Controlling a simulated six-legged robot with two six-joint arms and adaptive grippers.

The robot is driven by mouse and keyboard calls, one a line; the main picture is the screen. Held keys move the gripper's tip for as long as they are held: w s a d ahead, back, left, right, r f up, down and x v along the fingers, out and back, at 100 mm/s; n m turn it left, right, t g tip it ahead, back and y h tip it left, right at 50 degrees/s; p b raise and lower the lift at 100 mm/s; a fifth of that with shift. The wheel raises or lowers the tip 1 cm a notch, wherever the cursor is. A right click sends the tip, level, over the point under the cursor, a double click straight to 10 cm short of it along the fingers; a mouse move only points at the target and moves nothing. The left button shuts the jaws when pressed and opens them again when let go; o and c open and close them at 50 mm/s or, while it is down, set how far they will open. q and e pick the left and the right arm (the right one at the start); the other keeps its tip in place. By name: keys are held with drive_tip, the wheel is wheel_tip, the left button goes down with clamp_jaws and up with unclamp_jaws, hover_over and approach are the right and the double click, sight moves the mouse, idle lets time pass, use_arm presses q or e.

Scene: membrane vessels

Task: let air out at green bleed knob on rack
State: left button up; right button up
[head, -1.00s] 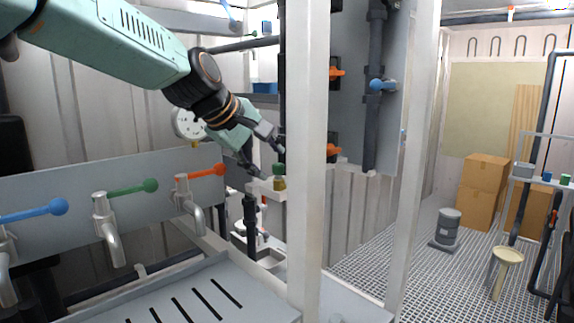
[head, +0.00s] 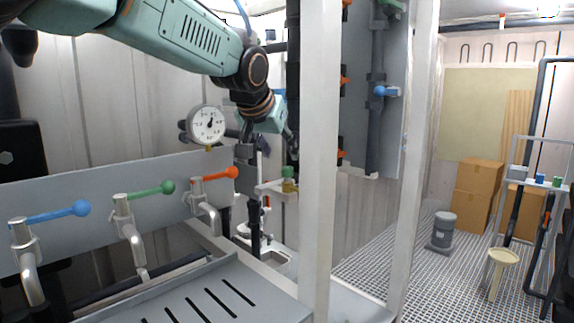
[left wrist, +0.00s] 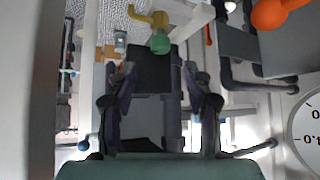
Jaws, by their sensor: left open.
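The green bleed knob (head: 289,171) sits on a small brass fitting (head: 289,186) at the pale rack ledge, just left of the white post in the head view. The knob also shows in the left wrist view (left wrist: 160,43), top centre, beyond my fingertips, with its brass fitting (left wrist: 150,18) behind it. My left gripper (head: 268,150) is above and slightly left of the knob, fingers pointing down. In the left wrist view its two fingers (left wrist: 160,76) are spread apart with nothing gripped between them. My right gripper is not in view.
A pressure gauge (head: 207,124) stands left of my left gripper. Blue (head: 58,212), green (head: 153,189) and orange (head: 217,174) lever taps line the panel below. The white post (head: 319,160) rises close to the right of the knob. Open grating floor (head: 400,262) lies to the right.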

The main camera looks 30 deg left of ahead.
sight(287, 167)
use_arm(q)
drive_tip(key=p+x, duration=0.1)
drive_tip(key=x, duration=0.6)
drive_tip(key=shift+w+a+p, duration=0.1)
drive_tip(key=shift+a+p, duration=0.1)
drive_tip(key=shift+p, duration=0.15)
drive_tip(key=shift+s+d+r, duration=0.1)
drive_tip(key=shift+s+d, duration=0.1)
drive_tip(key=shift+d, duration=0.2)
drive_tip(key=shift+w+a, duration=0.15)
drive_tip(key=shift+a, duration=0.2)
drive_tip(key=c, duration=0.6)
drive_tip(key=shift+d, duration=0.2)
drive_tip(key=shift+c, duration=1.3)
drive_tip(key=shift+a, duration=0.1)
clamp_jaws()
